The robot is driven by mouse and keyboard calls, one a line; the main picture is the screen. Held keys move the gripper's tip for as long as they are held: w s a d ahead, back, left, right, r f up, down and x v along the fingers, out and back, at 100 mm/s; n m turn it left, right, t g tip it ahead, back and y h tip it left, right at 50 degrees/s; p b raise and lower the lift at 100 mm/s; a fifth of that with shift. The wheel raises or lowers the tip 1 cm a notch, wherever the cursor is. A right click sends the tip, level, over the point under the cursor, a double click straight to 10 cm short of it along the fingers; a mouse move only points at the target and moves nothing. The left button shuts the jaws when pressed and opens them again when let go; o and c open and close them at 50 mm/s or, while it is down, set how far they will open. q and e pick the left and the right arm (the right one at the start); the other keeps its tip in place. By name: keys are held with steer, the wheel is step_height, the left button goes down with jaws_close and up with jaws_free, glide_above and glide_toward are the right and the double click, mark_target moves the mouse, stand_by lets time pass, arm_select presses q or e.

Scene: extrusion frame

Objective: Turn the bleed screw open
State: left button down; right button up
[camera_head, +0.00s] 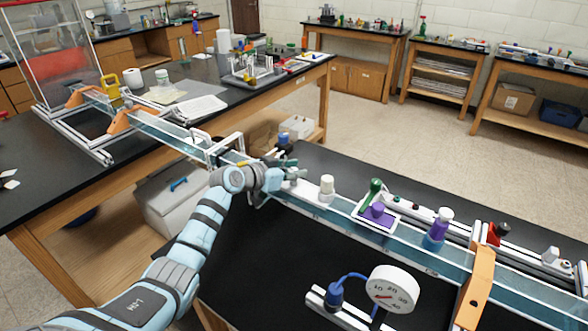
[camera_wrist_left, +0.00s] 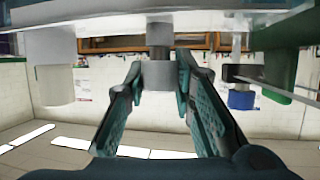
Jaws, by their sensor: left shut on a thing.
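The bleed screw, a grey cylindrical head on a darker stem (camera_wrist_left: 158,75), hangs down from a pale bar in the left wrist view. My left gripper (camera_wrist_left: 160,78) has one teal finger on each side of it and is shut on it. In the head view my left gripper (camera_head: 274,180) is at the clear-walled channel on the extrusion frame (camera_head: 340,206), at the near table's far left corner. The screw is hard to make out there behind the fingers. My right gripper is not in view.
A white-capped fitting (camera_head: 327,187), a green-handled part (camera_head: 374,188) and a purple-topped bottle (camera_head: 438,228) stand along the frame to the right. A round dial gauge (camera_head: 393,288) stands nearer. The black tabletop (camera_head: 265,265) is clear at front left.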

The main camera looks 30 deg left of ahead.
arm_select(q)
steer(key=n+y+p, duration=0.1)
steer(key=p, duration=0.2)
steer(key=shift+d+r+n+y, duration=0.1)
steer(key=shift+r+n+y, duration=0.1)
steer(key=shift+n+y, duration=0.2)
steer(key=shift+n+t+y+p, duration=0.3)
steer(key=shift+y+p, duration=0.05)
steer(key=shift+y, duration=0.15)
steer(key=shift+f+n+y, duration=0.1)
steer(key=shift+n+y, duration=0.3)
steer(key=shift+f+n+y+p, duration=0.15)
steer(key=shift+n+y+p, duration=0.15)
steer(key=shift+n+y, duration=0.75)
steer(key=shift+f+n+y+b, duration=0.1)
steer(key=shift+n+y+b, duration=0.4)
steer(key=shift+n+y, duration=0.55)
steer(key=shift+f+g+y+b, duration=0.1)
steer(key=shift+g+y+b, duration=0.3)
steer(key=shift+y, duration=0.2)
steer(key=n+g+y+b, duration=0.1)
steer(key=n+y+b, duration=0.2)
steer(key=b, duration=0.2)
steer(key=shift+n+g, duration=0.4)
steer(key=shift+n+g+y+b, duration=0.3)
steer(key=shift+n+y+b, duration=0.1)
steer(key=shift+y+b, duration=0.2)
